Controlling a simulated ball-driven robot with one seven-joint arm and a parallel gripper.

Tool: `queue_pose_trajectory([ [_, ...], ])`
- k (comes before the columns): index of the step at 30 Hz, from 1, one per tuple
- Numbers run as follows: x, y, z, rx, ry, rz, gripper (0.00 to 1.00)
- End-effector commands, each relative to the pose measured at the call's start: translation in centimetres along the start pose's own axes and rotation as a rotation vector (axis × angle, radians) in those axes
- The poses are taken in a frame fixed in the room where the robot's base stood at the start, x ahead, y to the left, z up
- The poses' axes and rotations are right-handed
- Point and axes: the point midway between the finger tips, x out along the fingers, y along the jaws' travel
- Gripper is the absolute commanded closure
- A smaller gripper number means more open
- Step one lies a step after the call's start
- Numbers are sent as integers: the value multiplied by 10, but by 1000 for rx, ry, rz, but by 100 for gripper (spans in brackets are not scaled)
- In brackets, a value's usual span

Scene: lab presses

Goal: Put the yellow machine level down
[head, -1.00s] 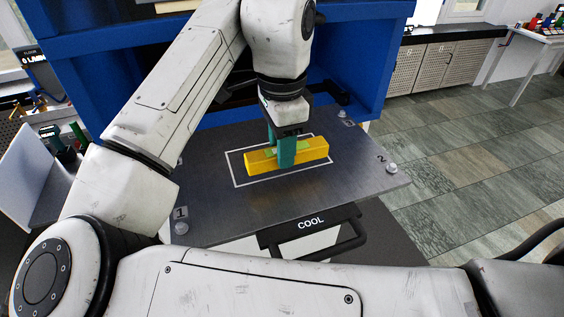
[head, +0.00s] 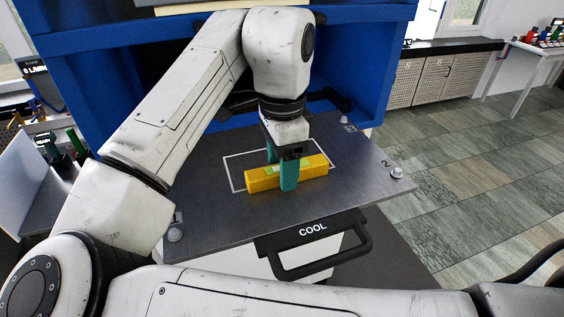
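The yellow machine level (head: 262,181) is a long yellow bar with a light green patch on top. It lies across the grey metal plate (head: 225,225), over the white outlined rectangle (head: 228,175), and hides much of its front edge. My gripper (head: 281,171) points down with its teal fingers on either side of the level near its middle. One finger shows in front of the bar, and the other is mostly hidden behind it. The fingers appear closed on the level. The bar looks about horizontal and very near the plate; I cannot tell whether its underside touches.
A blue cabinet frame (head: 80,100) rises behind and beside the plate. Round knobs (head: 397,173) sit at the plate's corners. A black handle (head: 320,262) below a "COOL" label juts from the front. The plate is clear to the right of the level.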

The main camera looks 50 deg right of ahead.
Motion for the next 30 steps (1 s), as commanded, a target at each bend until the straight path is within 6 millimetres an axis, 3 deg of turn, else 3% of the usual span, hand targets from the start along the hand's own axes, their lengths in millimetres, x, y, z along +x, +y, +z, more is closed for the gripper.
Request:
queue_pose_trajectory([
  [11,-11,-1,0,0,-1,-3,41],
  [24,-94,0,0,-1,-4,-3,41],
  [30,-117,0,0,0,-1,-1,41],
])
